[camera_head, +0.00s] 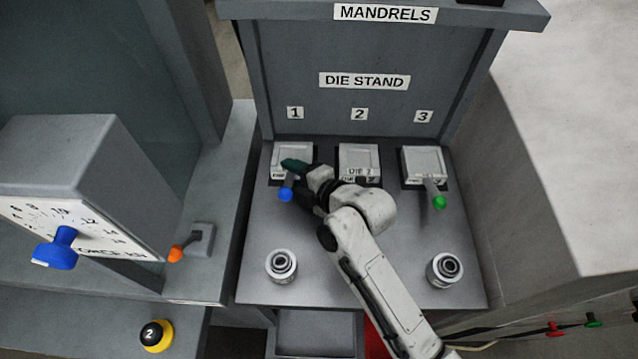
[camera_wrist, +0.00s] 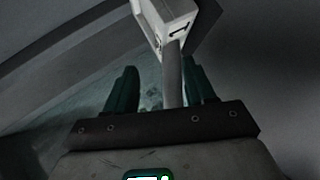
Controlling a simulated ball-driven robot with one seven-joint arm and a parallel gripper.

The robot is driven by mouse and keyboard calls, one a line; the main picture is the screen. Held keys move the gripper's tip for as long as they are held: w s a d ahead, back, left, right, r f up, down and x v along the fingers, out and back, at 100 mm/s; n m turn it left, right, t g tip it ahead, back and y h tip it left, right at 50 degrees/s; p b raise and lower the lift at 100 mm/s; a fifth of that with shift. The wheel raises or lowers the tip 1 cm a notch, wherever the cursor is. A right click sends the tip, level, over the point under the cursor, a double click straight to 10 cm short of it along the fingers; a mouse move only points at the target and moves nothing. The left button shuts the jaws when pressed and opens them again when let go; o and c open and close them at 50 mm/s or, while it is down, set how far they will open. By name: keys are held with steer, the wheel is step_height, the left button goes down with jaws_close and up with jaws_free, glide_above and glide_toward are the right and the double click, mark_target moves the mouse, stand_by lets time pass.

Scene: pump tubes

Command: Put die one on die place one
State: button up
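Die one (camera_head: 292,152), a pale box with a blue-tipped handle (camera_head: 285,195), sits under label 1 of the die stand; its own lettering is partly hidden by my gripper. My gripper (camera_head: 297,166), with dark green fingers, is over the front of this box, near the handle. In the wrist view my gripper (camera_wrist: 162,90) is open. A grey rod (camera_wrist: 172,75) running from a pale box (camera_wrist: 168,18) lies between the fingers, nearer the right one, with a gap at the left finger. I cannot tell which marked spot is die place one.
A box marked die 2 (camera_head: 359,158) and a green-handled box (camera_head: 424,160) stand to the right. Round metal fittings stand at the shelf's front left (camera_head: 281,265) and right (camera_head: 445,270). A machine with a blue knob (camera_head: 60,250) and an orange-tipped lever (camera_head: 177,253) is at left.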

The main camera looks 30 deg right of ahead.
steer(key=b+v, duration=0.2)
steer(key=v, duration=1)
steer(key=shift+r, duration=0.25)
